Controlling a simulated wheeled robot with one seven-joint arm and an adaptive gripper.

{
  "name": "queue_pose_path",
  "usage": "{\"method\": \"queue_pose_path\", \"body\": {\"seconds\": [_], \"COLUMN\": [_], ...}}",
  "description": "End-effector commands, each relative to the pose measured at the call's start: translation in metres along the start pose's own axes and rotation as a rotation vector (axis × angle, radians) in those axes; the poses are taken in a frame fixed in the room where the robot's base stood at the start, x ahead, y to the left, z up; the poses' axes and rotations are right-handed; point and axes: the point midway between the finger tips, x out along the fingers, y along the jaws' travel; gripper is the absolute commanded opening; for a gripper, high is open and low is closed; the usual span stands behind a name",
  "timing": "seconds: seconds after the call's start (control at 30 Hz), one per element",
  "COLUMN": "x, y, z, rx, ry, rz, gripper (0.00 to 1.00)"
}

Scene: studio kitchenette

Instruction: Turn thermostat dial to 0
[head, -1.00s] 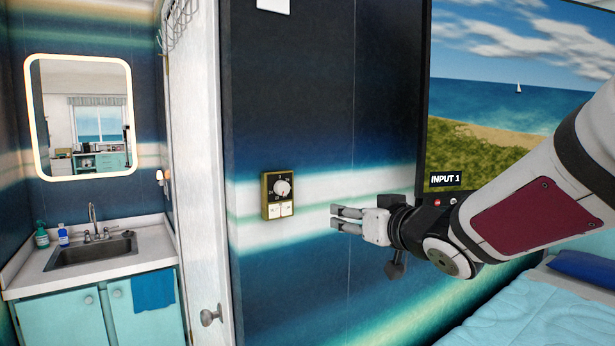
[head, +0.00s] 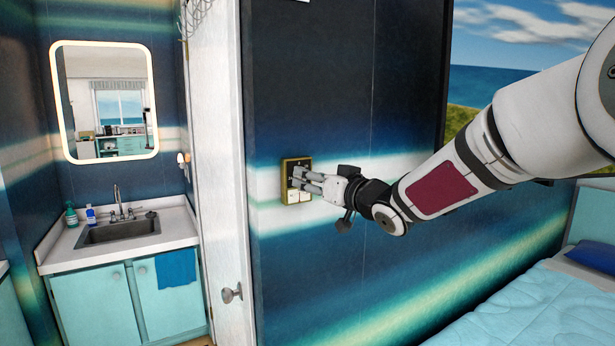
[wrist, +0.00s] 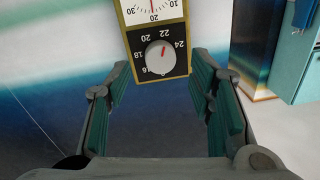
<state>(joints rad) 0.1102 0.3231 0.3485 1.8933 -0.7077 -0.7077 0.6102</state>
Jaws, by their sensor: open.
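The thermostat (head: 287,166) is a small black panel with a gold frame on the blue and white wall. In the wrist view it appears upside down, with a white gauge (wrist: 153,10) above the round grey dial (wrist: 160,57). The dial's red mark points near 22, among printed numbers; no 0 setting can be made out. My gripper (head: 298,178) is open in front of the thermostat and partly covers it in the head view. In the wrist view, its fingers (wrist: 161,68) are spread left and right of the dial with gaps; contact does not show.
A white door (head: 215,150) with a round knob (head: 231,293) is left of the thermostat wall. A sink counter (head: 70,257) and lit mirror (head: 104,100) are further left. The wall around the thermostat is bare.

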Motion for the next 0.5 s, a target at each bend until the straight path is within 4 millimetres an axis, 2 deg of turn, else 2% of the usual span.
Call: {"method": "queue_pose_path", "body": {"seconds": [0.2, 0.5], "x": [0.024, 0.029], "y": [-0.001, 0.000], "z": [0.000, 0.000], "rx": [0.000, -0.001], "ry": [0.000, 0.000], "rz": [-0.001, 0.000], "gripper": [0.49, 0.49]}}
